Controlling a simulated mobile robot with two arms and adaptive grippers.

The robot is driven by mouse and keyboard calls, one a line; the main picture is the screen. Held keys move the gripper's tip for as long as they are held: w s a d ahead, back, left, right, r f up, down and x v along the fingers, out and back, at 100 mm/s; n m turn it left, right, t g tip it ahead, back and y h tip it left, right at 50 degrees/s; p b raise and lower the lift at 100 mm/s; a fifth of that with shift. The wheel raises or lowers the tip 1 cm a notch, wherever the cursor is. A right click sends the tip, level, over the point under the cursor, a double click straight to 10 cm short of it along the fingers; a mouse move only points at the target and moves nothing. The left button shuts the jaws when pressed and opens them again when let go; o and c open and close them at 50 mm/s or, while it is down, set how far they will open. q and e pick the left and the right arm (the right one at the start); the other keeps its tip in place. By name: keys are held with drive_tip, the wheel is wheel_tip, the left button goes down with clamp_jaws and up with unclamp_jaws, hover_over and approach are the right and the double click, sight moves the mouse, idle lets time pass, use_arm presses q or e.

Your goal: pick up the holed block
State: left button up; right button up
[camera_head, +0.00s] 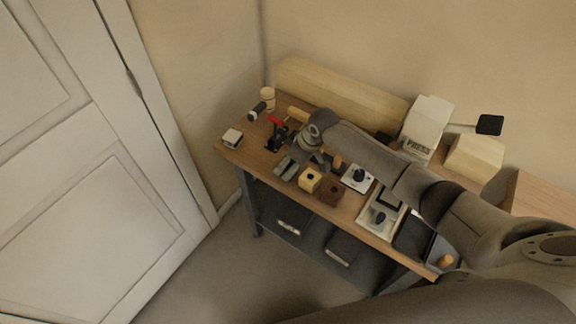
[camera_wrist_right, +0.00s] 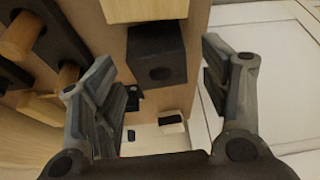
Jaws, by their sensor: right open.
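A light wooden block with a dark round hole (camera_head: 309,180) sits near the bench's front edge in the head view. A dark brown block (camera_head: 331,190), also with a hole, stands right beside it. In the wrist view a dark block with a round hole (camera_wrist_right: 157,58) shows beyond and between my fingers, and a light wooden piece (camera_wrist_right: 145,9) is cut off at the top edge. My left gripper is not in view.
A black tool with a red lever (camera_head: 277,132), a beige cup (camera_head: 267,97) and a white block (camera_head: 232,138) stand towards the bench's left end. A white device with a black knob (camera_head: 357,177) is right of the blocks. Pegs (camera_wrist_right: 68,75) stand left in the wrist view.

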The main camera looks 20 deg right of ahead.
drive_tip(key=shift+x, duration=1.2)
drive_tip(key=shift+c, duration=0.3)
drive_tip(key=c, duration=1)
drive_tip(key=shift+r, duration=0.1)
